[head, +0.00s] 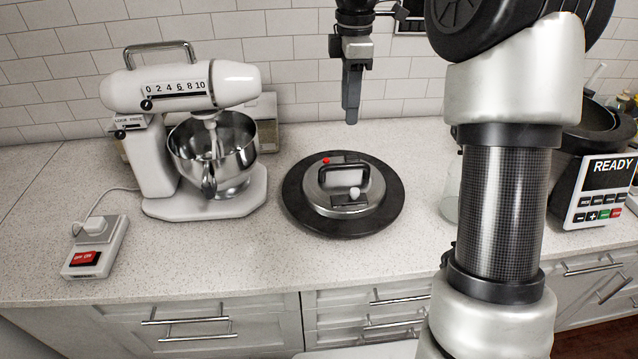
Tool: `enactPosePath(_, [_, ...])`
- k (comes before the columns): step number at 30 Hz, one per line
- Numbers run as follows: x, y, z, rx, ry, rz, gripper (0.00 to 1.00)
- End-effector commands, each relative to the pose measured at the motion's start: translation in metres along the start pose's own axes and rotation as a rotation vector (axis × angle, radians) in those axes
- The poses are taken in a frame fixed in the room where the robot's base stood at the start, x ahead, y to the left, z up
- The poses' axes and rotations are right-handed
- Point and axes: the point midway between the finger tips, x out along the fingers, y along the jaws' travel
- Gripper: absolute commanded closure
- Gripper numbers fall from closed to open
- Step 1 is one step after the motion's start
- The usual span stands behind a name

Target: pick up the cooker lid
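The cooker lid (340,206) lies flat on the counter, a little right of the picture's middle. It has a wide dark rim, a silver centre, a dark raised handle (343,172) across the top, a small red knob and a light knob. My gripper (351,118) hangs above and behind the lid, pointing down, clear of it. Its fingers are seen edge-on as one dark shape, so I cannot tell the gap between them. Nothing shows held below the fingertips.
A white stand mixer (190,130) with a steel bowl (222,150) stands left of the lid. A power switch box (95,247) lies at the front left. A dark cooker with a READY panel (600,190) stands at the right. A clear glass item (450,200) is partly behind my arm. Counter around the lid is clear.

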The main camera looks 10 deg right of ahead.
Motion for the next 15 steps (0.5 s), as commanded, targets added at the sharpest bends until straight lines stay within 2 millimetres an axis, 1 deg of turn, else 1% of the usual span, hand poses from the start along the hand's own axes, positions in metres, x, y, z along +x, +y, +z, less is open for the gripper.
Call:
enactPosePath(5, [0.012, 0.004, 0.002, -0.024, 0.006, -0.01, 0.64])
enactPosePath(7, [0.022, 0.004, 0.002, -0.026, 0.005, -0.013, 0.64])
enactPosePath(15, [0.08, 0.003, 0.002, -0.024, 0.005, -0.013, 0.64])
